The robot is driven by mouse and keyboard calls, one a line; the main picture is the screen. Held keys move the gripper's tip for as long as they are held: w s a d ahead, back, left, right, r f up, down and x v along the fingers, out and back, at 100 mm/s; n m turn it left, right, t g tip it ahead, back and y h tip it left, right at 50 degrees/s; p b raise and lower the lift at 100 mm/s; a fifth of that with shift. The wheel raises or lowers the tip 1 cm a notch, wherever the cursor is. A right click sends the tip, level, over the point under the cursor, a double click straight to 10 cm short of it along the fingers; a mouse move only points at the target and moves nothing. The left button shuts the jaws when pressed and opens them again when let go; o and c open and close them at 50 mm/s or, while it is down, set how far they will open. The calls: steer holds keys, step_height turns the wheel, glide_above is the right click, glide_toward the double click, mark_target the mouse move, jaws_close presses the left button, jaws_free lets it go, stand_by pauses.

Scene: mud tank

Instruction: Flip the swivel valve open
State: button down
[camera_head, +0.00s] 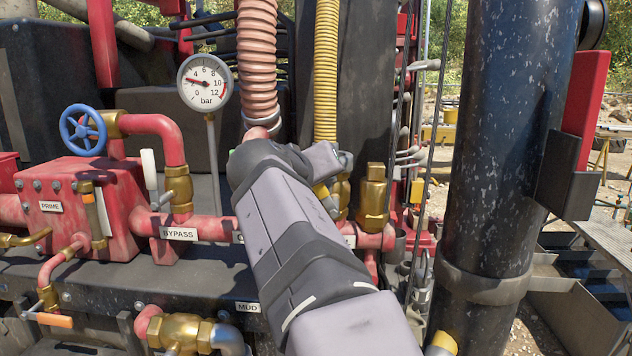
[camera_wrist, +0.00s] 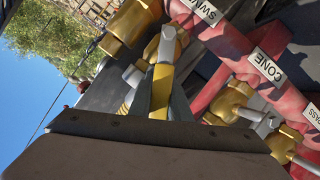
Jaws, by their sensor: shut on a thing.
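The swivel valve's lever has a yellow sleeve (camera_wrist: 162,74) and a grey metal end (camera_wrist: 169,40) in the wrist view. It stands beside a large brass fitting (camera_wrist: 127,22) and a red pipe with a cut-off label reading "SWIV" (camera_wrist: 202,9). My gripper (camera_wrist: 162,92) has its dark fingers on both sides of the yellow sleeve and is shut on it. In the head view my arm hides most of the gripper and lever; a bit of yellow (camera_head: 321,189) shows beside the brass fitting (camera_head: 374,197). I cannot tell the lever's exact angle to the pipe.
The red pipe also carries the "CONE" label (camera_wrist: 266,67) and a brass valve (camera_wrist: 229,100) close to my gripper. To the left are the "BYPASS" label (camera_head: 178,234), a white lever (camera_head: 149,170) and a pressure gauge (camera_head: 204,82). A thick black column (camera_head: 507,140) stands at right.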

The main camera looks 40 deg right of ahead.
stand_by(0.3)
steer(key=c, duration=1.6)
jaws_free()
steer(key=shift+c, duration=0.2)
steer(key=shift+s+a, duration=0.1)
steer(key=b+v, duration=0.2)
steer(key=v, duration=0.5)
steer(key=shift+b, duration=0.4)
steer(key=shift+r, duration=0.1)
